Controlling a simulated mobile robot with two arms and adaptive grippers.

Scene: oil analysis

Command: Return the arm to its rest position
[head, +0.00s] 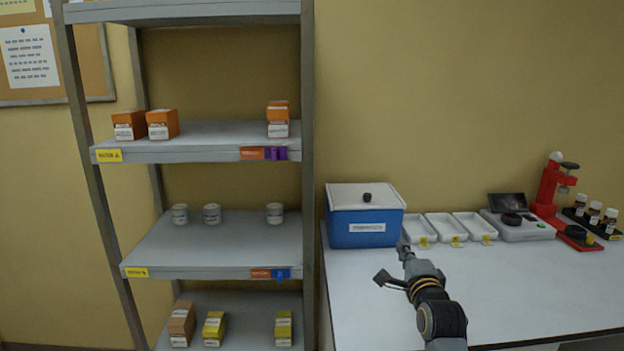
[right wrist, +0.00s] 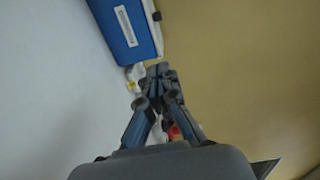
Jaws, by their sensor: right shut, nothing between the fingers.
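My right gripper (head: 404,250) is over the white table, in front of the blue box and the left white tray. In the right wrist view my right gripper (right wrist: 158,72) has its fingers together with nothing between them. The blue box (head: 361,229) with a white lid stands at the table's left end, and its lid has a black knob. It also shows at the top of the right wrist view (right wrist: 124,30). My left gripper is not in view.
White trays (head: 443,241) stand right of the box, then a grey device (head: 516,229), a red press (head: 549,190) and small bottles (head: 594,214). A shelf (head: 215,140) with boxes and jars stands at left. The front of the table (head: 375,305) is clear.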

